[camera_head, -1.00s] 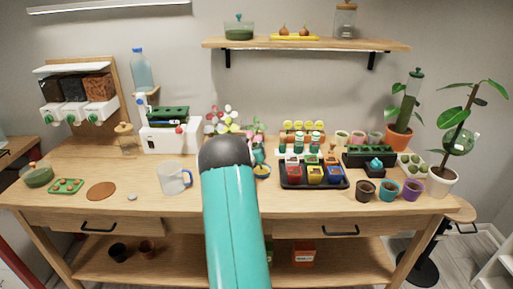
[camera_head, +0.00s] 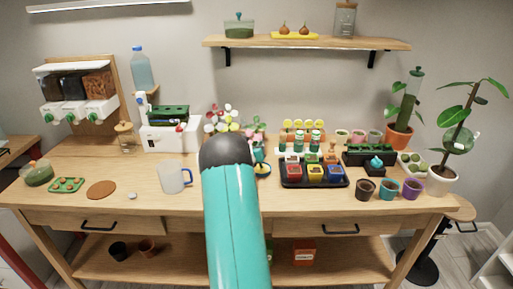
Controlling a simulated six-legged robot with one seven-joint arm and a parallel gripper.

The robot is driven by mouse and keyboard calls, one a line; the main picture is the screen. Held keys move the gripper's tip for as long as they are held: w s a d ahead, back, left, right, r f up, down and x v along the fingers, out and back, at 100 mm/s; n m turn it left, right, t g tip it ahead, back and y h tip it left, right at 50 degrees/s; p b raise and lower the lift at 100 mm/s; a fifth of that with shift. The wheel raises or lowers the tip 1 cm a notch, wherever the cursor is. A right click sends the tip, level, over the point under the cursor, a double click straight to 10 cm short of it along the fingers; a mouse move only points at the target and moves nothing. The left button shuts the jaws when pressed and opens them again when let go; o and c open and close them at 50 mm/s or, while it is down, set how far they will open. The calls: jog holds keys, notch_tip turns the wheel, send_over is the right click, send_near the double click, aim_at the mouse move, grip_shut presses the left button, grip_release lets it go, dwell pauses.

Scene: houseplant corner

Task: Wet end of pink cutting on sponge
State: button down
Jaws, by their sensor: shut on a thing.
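Pink leaves (camera_head: 253,136), perhaps the pink cutting, show just right of my arm's dark joint, above a teal pot or vase (camera_head: 258,155); whether they are held or stand in it I cannot tell. A small blue dish with yellow in it (camera_head: 263,170) sits on the bench just right of my arm; the yellow may be the sponge, partly hidden. My teal arm reaches forward over the bench and hides my gripper, so its fingers and the cutting's lower end do not show.
A clear mug (camera_head: 173,178) stands left of my arm. A black tray (camera_head: 314,185) with coloured pots is to the right, with small pots (camera_head: 366,190) beyond it. A white box (camera_head: 170,138) and pink-and-white flowers (camera_head: 222,118) stand behind.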

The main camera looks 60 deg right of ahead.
notch_tip(320, 180, up, 7)
jog(key=shift+f, duration=0.15)
dwell(0.6)
jog(key=shift+s, duration=0.1)
